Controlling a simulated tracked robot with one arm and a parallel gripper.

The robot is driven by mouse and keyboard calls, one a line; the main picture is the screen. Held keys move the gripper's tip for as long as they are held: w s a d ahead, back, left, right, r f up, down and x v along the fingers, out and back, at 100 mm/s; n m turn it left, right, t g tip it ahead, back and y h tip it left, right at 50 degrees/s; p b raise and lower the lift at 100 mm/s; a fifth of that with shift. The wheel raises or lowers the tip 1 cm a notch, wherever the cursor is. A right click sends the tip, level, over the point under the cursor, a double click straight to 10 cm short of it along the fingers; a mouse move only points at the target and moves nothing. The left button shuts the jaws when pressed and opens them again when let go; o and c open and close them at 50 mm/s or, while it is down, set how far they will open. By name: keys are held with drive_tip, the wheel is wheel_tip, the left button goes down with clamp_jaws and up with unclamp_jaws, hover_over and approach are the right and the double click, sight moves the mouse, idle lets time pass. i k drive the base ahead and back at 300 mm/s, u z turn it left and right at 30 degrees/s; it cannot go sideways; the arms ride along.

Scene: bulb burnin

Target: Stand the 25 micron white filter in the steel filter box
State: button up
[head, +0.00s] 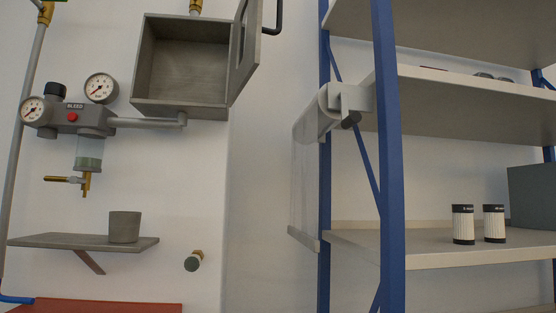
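Two white pleated filters with black top bands stand upright side by side on a rack shelf at the right, a left one (463,225) and a right one (494,225). The print on their bands is too small to read surely, so I cannot tell which is the 25 micron one. The steel filter box (180,108) is a grey open box on the wall at upper left. Its door (246,50) stands open to the right, and the part of its inside that shows is empty. My gripper is not in view.
The rack has a blue post (388,150) left of the filters and a grey bin (533,195) right of them. A film roll (322,115) hangs on the rack's side.

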sight(182, 107)
drive_tip(key=z, duration=0.3)
drive_tip(key=k, duration=0.6)
drive_tip(key=z, duration=0.35)
drive_tip(key=i, duration=1.7)
drive_tip(key=u, duration=0.4)
